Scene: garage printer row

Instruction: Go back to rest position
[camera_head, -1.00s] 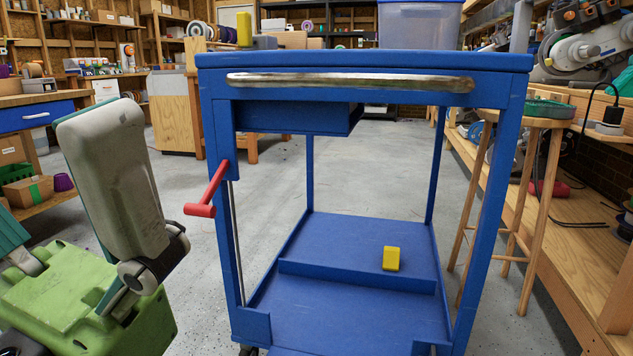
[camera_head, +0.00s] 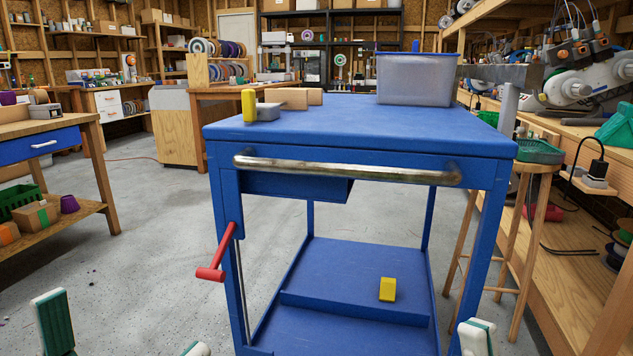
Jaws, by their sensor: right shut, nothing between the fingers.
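A small white and green piece at the bottom edge, right of centre, belongs to my right gripper (camera_head: 477,338). It is in front of the cart's right front leg, mostly cut off by the frame; the gripper is shut and empty. White and green parts of mine also show at the lower left and at the bottom edge. The blue cart (camera_head: 370,128) stands straight ahead.
A yellow block (camera_head: 388,289) lies on the cart's lower shelf, and a clear bin (camera_head: 416,82) stands on its top. A red crank handle (camera_head: 217,258) sticks out at its left. A wooden stool (camera_head: 537,166) stands close on the right. Left floor is open.

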